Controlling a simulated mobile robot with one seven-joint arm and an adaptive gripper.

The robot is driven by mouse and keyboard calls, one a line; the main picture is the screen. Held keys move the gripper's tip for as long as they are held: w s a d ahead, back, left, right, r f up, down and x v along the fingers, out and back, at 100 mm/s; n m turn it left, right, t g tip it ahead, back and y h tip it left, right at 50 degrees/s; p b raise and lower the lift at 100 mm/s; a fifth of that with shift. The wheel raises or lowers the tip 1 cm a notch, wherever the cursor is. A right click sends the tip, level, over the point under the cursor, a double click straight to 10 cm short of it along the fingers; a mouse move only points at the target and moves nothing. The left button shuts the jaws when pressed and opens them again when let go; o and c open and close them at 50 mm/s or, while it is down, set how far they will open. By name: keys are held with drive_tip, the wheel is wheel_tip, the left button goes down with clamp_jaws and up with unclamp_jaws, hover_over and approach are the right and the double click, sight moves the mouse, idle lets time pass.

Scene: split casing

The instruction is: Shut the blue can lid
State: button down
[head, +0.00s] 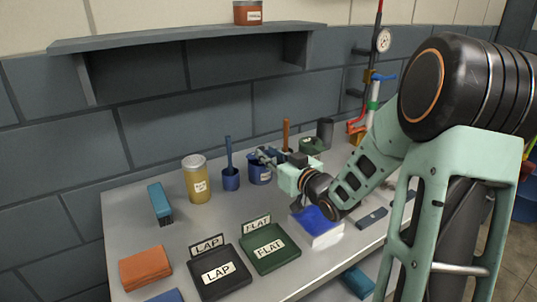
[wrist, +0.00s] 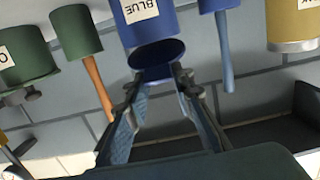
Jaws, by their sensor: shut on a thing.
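The blue can (head: 257,175) stands upright near the back of the table, partly behind my gripper. It is large and upside down in the wrist view (wrist: 146,22), with a white BLUE label. A dark blue round lid (wrist: 157,53) shows at the can's top end; I cannot tell whether it lies flat or is tilted. My gripper (wrist: 165,73) is at the lid's edge, its fingertips close together on a thin blue part that looks like the lid's. In the head view my gripper (head: 266,155) is just above the can's top. The grip itself is partly hidden.
A blue pot with a blue handle (head: 230,180) and a yellow jar (head: 197,181) stand left of the can. An orange handle (head: 285,133) and a green can (head: 311,146) are to the right. A black LAP tray (head: 222,274) and green FLAT tray (head: 268,248) lie in front.

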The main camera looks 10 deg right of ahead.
drive_tip(key=shift+s+f, duration=0.1)
drive_tip(key=shift+f, duration=0.3)
drive_tip(key=c, duration=2)
unclamp_jaws()
drive_tip(key=o, duration=0.4)
drive_tip(key=shift+r, duration=0.2)
drive_tip(key=v, duration=1.2)
drive_tip(key=shift+r, duration=0.1)
drive_tip(key=shift+c, duration=0.4)
